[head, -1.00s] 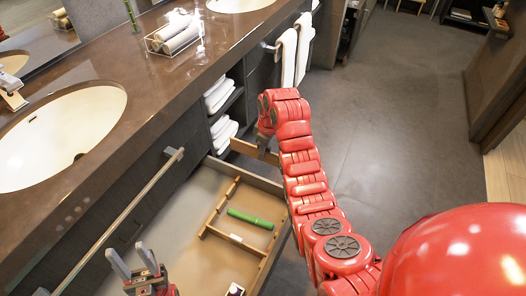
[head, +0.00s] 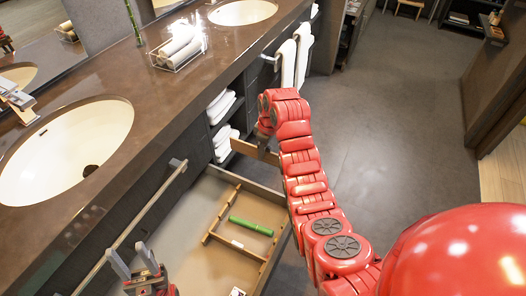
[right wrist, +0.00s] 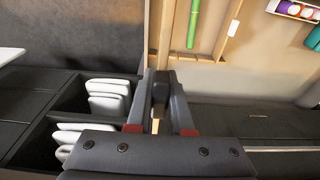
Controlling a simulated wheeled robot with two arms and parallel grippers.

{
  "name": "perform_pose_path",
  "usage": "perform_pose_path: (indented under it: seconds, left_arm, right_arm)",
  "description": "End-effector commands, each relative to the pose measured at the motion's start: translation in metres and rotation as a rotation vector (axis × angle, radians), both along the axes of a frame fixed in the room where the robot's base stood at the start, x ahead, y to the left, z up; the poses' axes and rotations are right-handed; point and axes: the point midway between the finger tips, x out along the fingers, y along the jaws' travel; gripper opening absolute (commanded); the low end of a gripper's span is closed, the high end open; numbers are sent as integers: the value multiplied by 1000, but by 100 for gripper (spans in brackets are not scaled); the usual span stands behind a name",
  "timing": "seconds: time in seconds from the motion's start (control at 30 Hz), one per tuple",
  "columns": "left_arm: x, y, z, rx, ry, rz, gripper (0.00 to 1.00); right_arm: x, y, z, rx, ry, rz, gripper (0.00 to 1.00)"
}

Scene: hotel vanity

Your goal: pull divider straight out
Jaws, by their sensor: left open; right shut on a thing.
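A thin brown wooden divider (head: 252,151) is in my right gripper (head: 264,140), just beyond the far side of the open drawer (head: 190,225) in the head view. The divider appears clear of the drawer. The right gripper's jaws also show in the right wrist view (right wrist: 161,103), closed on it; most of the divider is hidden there. My left gripper (head: 133,263) is open and empty, upright over the near left part of the drawer. Other wooden dividers (head: 221,212) stay inside the drawer, around a green stick (head: 251,226).
The brown counter (head: 190,85) with a sink (head: 70,150) runs along the left. Folded towels (head: 222,140) sit on shelves near the right gripper and hang on a rail (head: 287,62). The grey floor (head: 400,120) is open on the right.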

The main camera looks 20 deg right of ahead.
Motion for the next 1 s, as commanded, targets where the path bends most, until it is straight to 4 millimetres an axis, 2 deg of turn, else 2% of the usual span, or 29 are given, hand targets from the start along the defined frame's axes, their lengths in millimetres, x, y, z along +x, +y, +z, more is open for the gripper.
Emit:
perform_pose_path:
  seconds: [0.03,0.53,0.87,1.0]
  left_arm:
    - [0,0,9,0,0,0,50]
    - [0,0,52,0,0,0,50]
    - [0,0,51,0,0,0,50]
    - [0,0,47,0,0,0,50]
  right_arm:
    - [0,0,10,0,0,0,0]
    - [0,0,52,0,0,0,0]
    - [0,0,51,0,0,0,0]
    - [0,0,45,0,0,-9,0]
